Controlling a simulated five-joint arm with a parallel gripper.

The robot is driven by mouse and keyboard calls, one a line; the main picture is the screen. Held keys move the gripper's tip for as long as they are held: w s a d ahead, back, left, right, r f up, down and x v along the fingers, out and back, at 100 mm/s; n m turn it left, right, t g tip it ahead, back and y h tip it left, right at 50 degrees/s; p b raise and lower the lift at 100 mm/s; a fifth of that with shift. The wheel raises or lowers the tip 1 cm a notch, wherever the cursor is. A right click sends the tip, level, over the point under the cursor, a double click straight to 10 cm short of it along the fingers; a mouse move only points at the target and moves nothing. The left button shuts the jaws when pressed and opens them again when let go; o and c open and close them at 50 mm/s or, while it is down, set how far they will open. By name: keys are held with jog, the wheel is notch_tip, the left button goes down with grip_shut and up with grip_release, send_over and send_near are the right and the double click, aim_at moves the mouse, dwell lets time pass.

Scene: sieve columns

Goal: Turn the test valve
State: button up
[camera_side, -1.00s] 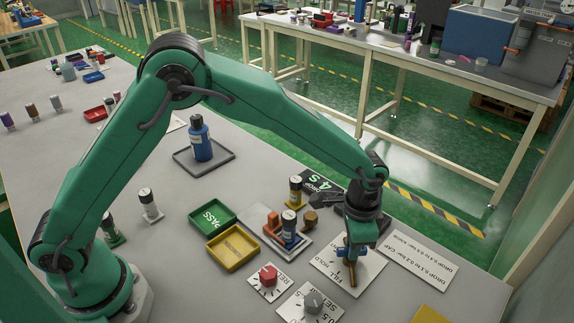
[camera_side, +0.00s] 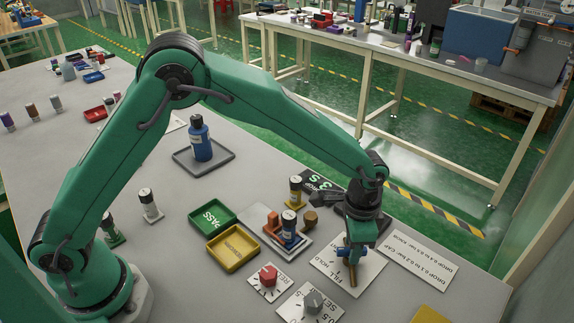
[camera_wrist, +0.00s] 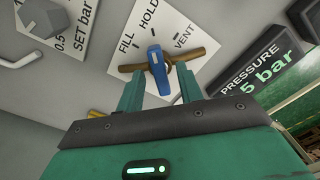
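The test valve has a blue handle (camera_wrist: 157,68) on a brass pipe (camera_wrist: 195,56), over a white plate marked FILL, HOLD and VENT. In the wrist view the handle points roughly up the picture, towards HOLD. In the side view the valve (camera_side: 345,252) is right below my gripper (camera_side: 352,238). In the wrist view my gripper (camera_wrist: 158,76) has its two green fingers apart, one on each side of the handle, with gaps showing. Whether the fingertips touch the handle is hidden in the side view.
A pressure display (camera_wrist: 250,75) stands beside the valve, its reading partly cut off. A red knob (camera_side: 268,275) and a grey knob (camera_side: 313,302) sit on nearby plates. Green (camera_side: 213,217) and yellow (camera_side: 232,247) trays and a small bottle fixture (camera_side: 290,230) lie to the left.

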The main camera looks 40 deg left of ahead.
jog(key=shift+r, duration=3.9)
jog(key=shift+a+r, duration=0.35)
jog(key=s+a+r+n+t, duration=0.1)
jog(key=s+a+r+n, duration=0.1)
jog(key=s+a+r, duration=0.35)
jog(key=s+a+r+n+t, duration=0.2)
jog(key=a+r+n, duration=0.1)
jog(key=a+r, duration=0.55)
jog(key=s+a+f+n+t, duration=0.1)
jog(key=s+a+n, duration=0.3)
jog(key=s+a, duration=0.7)
jog(key=s+t, duration=0.1)
jog(key=s, duration=0.1)
jog(key=shift+s+a+f+t, duration=0.2)
jog(key=shift+s+a+t, duration=0.1)
jog(key=shift+a, duration=0.1)
